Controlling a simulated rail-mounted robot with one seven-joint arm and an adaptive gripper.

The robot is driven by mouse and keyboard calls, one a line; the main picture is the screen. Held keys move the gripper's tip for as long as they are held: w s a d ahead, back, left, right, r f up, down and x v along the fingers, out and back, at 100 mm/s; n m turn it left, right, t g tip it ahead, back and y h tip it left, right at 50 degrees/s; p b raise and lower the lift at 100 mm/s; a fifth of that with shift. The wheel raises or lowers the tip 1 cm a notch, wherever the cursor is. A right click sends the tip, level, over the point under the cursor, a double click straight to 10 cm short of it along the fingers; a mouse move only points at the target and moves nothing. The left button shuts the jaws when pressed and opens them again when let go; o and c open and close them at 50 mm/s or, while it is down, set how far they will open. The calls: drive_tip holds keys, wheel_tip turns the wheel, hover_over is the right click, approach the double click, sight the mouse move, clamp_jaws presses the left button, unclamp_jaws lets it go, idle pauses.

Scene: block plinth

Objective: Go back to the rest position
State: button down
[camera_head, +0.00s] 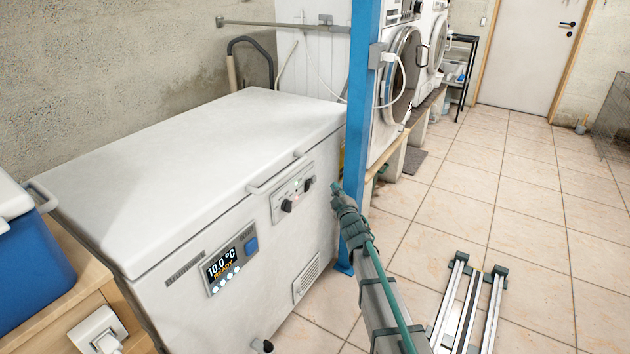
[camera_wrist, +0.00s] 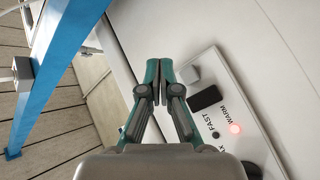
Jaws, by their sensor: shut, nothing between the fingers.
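My gripper (camera_head: 336,188) reaches out in front of the white chest freezer (camera_head: 215,165), just right of its knob panel (camera_head: 293,193). The wrist view shows my gripper (camera_wrist: 158,62) with both green fingers together and nothing between them. Whether the fingertips touch the panel, I cannot tell. The freezer's display (camera_head: 220,265) reads 10.0 °C and READY. Its lid is closed.
A blue post (camera_head: 361,100) stands close behind my gripper and also shows in the wrist view (camera_wrist: 60,75). A blue cool box (camera_head: 30,255) sits on a wooden cabinet at left. Washing machines (camera_head: 405,75) stand behind the post. The tiled floor (camera_head: 480,200) at right is largely clear.

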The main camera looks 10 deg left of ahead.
drive_tip(key=s+d+f+m+g+h, duration=0.3)
drive_tip(key=s+d+f+g, duration=0.15)
drive_tip(key=f, duration=0.55)
drive_tip(key=s+d+f+m+g+h, duration=0.3)
drive_tip(key=s+d+f+m+h, duration=0.15)
drive_tip(key=f, duration=0.55)
drive_tip(key=s+d+f+m+g, duration=0.1)
drive_tip(key=s+d+f+g, duration=0.35)
drive_tip(key=s+f, duration=0.55)
drive_tip(key=s+d+f+m+g, duration=0.25)
drive_tip(key=s+f+g, duration=0.25)
drive_tip(key=s, duration=0.9)
drive_tip(key=s+d+f+m+g+y, duration=0.2)
drive_tip(key=s+g, duration=1.1)
drive_tip(key=s, duration=3.1)
drive_tip(key=w+d+r+t+p, duration=0.1)
drive_tip(key=w+r+t+p, duration=0.1)
drive_tip(key=r+p, duration=0.5)
drive_tip(key=w+d+r+t+p, duration=0.1)
drive_tip(key=w+r+t+p, duration=0.2)
drive_tip(key=r+p, duration=0.5)
drive_tip(key=w+p, duration=0.1)
drive_tip(key=p, duration=0.7)
drive_tip(key=shift+w+r+m+h, duration=0.15)
drive_tip(key=shift+w+m+h, duration=0.15)
drive_tip(key=shift+h, duration=0.05)
